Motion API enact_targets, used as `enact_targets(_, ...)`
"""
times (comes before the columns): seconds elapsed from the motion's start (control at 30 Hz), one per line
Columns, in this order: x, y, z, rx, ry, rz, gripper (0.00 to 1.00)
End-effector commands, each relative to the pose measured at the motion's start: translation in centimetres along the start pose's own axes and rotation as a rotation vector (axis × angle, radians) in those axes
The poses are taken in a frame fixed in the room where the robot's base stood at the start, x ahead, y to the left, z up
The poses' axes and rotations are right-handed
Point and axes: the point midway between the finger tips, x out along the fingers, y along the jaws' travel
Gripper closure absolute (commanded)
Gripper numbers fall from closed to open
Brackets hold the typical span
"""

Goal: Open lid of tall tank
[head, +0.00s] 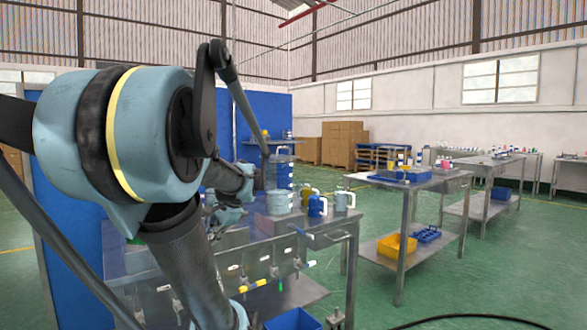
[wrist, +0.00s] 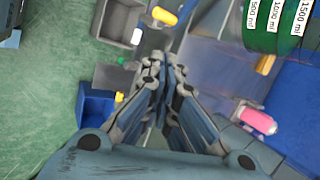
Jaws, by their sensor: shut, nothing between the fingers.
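In the head view a tall, clear-looking vessel with blue bands (head: 283,175) stands upright on the near metal table; it looks like the tall tank. Its top is small and pale, and I cannot tell how the lid sits. In the wrist view a green surface with white volume labels (wrist: 277,22) shows at the upper right, only partly in frame; I cannot tell whether it is the same vessel. My gripper (wrist: 163,75) is shut and empty, its fingers together, apart from the green surface. In the head view my arm largely hides the gripper.
Blue and white jugs (head: 317,205) stand right of the banded vessel. Valves with coloured handles (head: 262,283) line the table's front. A second metal table (head: 408,183) stands at right, with a yellow bin (head: 397,246) below. In the wrist view a pink bottle (wrist: 258,121) lies right.

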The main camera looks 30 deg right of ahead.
Motion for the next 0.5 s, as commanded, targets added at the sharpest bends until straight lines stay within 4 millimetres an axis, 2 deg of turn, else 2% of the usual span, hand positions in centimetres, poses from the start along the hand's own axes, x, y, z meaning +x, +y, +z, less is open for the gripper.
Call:
enact_targets(0.03, -1.0, -1.3, -1.8, 0.091, 0.001, -0.036, 1.0)
enact_targets(0.2, -4.3, -4.9, -7.4, 0.392, -0.021, -0.165, 1.0)
enact_targets(0.37, -8.2, -7.3, -13.4, 0.664, -0.055, -0.294, 1.0)
enact_targets(0.5, -12.1, -8.4, -19.1, 0.891, -0.097, -0.415, 1.0)
